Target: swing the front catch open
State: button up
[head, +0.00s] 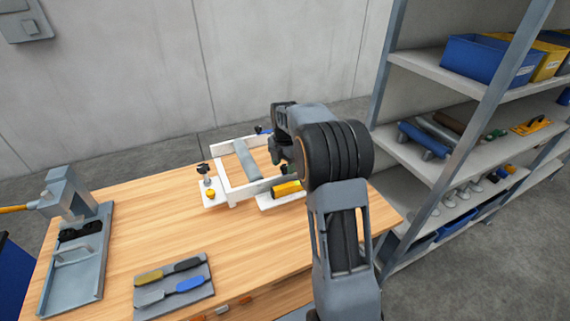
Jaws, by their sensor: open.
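A white fixture frame (222,178) stands on the wooden bench, with a grey bar (246,159) across it. A yellow handle (287,188) lies on a white plate at its front right, partly covered by my arm; it may be the front catch, but I cannot tell for sure. A black knob (204,168) stands on a post at the left, with a small yellow knob (211,193) in front of it. My gripper (277,155) is open over the right part of the frame, above the yellow handle and apart from it. My arm hides much of it.
The wooden bench (190,225) has free room left of and in front of the fixture. A grey tool mat (174,283) lies near its front edge. A grey press-like device (75,245) stands at the left end. Metal shelving (440,70) with bins rises at the right.

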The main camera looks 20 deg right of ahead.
jog(key=shift+f, duration=0.3)
jog(key=c, duration=0.9)
